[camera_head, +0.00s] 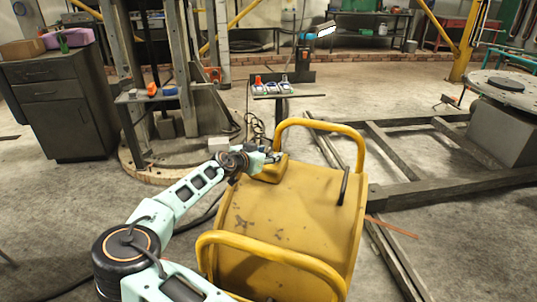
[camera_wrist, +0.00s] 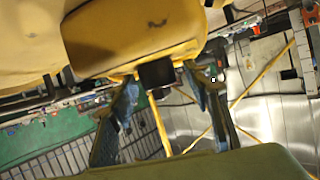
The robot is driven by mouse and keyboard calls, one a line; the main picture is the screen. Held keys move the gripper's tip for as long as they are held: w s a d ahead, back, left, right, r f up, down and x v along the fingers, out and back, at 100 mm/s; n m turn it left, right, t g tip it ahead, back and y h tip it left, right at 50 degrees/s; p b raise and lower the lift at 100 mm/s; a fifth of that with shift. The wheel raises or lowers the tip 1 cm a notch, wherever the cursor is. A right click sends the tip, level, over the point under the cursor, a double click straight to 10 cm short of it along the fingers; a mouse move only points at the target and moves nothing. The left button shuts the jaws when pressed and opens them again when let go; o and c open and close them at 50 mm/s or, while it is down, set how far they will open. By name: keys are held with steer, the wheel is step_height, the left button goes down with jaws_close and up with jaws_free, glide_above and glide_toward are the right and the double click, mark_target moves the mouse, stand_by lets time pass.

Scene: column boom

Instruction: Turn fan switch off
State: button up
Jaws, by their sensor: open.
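The yellow drum-shaped fan (camera_head: 290,215) stands on the floor in front of me, with curved tube handles. A small yellow box (camera_head: 268,170) sits on its upper left edge. In the wrist view the yellow box (camera_wrist: 135,30) fills the upper middle, with a small black switch-like block (camera_wrist: 157,73) at its edge. My gripper (camera_head: 272,157) is beside the box in the head view. In the wrist view my gripper (camera_wrist: 162,80) is open, with one finger on each side of the black block. I cannot tell whether the fingers touch it or which way the switch is set.
A dark cabinet (camera_head: 63,105) stands at the left, near a column machine (camera_head: 165,90) on a round base. A small stand (camera_head: 283,94) with coloured items is behind the fan. A metal floor frame (camera_head: 440,190) lies at the right.

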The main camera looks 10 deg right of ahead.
steer(key=shift+c, duration=0.3)
steer(key=c, duration=1.1)
